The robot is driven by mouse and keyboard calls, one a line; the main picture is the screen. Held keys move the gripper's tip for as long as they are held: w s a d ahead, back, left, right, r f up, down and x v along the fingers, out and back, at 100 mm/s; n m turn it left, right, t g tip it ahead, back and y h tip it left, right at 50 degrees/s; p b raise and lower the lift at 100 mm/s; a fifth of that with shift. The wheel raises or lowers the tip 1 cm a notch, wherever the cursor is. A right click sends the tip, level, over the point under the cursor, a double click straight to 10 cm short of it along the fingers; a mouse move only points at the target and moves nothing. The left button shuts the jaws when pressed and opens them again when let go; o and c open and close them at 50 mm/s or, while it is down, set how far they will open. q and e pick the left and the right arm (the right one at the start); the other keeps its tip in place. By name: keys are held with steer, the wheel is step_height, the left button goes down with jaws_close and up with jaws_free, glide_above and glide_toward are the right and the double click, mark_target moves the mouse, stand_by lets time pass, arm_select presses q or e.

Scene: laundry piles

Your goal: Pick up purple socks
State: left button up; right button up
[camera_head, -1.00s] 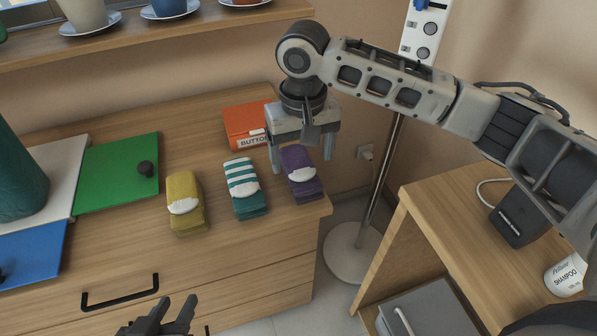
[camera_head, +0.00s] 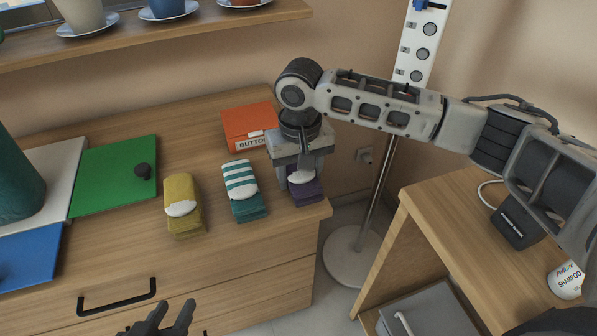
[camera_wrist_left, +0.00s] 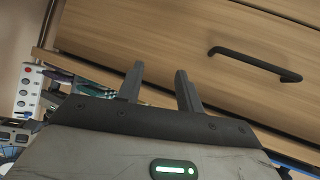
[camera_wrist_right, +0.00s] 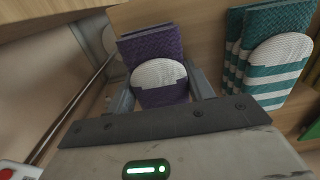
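The purple socks (camera_head: 306,190), a folded bundle with a white patch, lie on the dresser top near its right corner. My right gripper (camera_head: 301,180) is lowered over them from above. In the right wrist view the purple socks (camera_wrist_right: 158,68) sit between the two fingers of my right gripper (camera_wrist_right: 164,90), one finger on each side. I cannot tell whether the fingers touch the fabric. My left gripper (camera_head: 172,318) is open and empty in front of the dresser drawers; it also shows open in the left wrist view (camera_wrist_left: 158,85).
Teal-striped socks (camera_head: 243,190) lie just left of the purple ones, and yellow socks (camera_head: 183,205) further left. An orange button box (camera_head: 249,126) stands behind. A metal stand (camera_head: 372,200) and a wooden desk (camera_head: 430,225) are to the right.

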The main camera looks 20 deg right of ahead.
steer(key=shift+r, duration=0.1)
steer(key=shift+r, duration=0.25)
step_height(320, 180, up, 2)
steer(key=shift+w+r, duration=0.1)
steer(key=s+a+r+p, duration=0.2)
steer(key=s+a+r, duration=0.7)
steer(key=s+r, duration=0.1)
steer(key=shift+a+p, duration=0.3)
steer(key=shift+a, duration=0.1)
stand_by(0.5)
